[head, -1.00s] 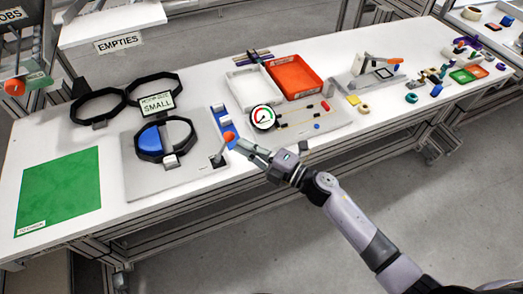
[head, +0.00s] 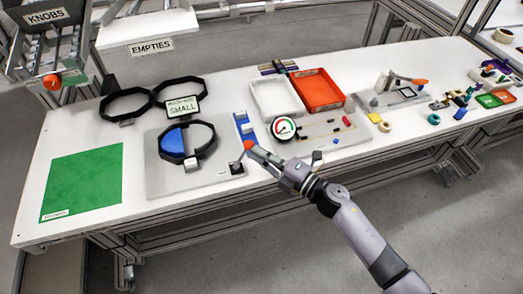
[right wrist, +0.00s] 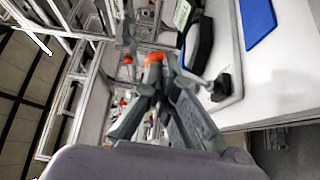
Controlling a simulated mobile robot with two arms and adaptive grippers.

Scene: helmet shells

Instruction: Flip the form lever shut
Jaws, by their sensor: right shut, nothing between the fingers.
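The form lever has an orange-red knob (head: 248,144) on a thin rod that rises from a small dark base (head: 237,168). The rod leans up toward the back right. It stands at the front right corner of a grey plate (head: 215,180). On that plate, a black ring form (head: 211,138) holds a blue half disc (head: 173,141). My right gripper (head: 260,153) is shut and empty, its tips right beside the knob; I cannot tell whether they touch. In the right wrist view the knob (right wrist: 153,60) shows at the fingertips, partly hidden. My left gripper is not in view.
A blue rack (head: 243,127) and a round gauge (head: 283,128) stand just behind the gripper. White (head: 257,108) and red (head: 340,101) trays lie farther back. Two empty black rings lie behind the plate. A green mat (head: 82,182) lies at left. The table's front edge is close.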

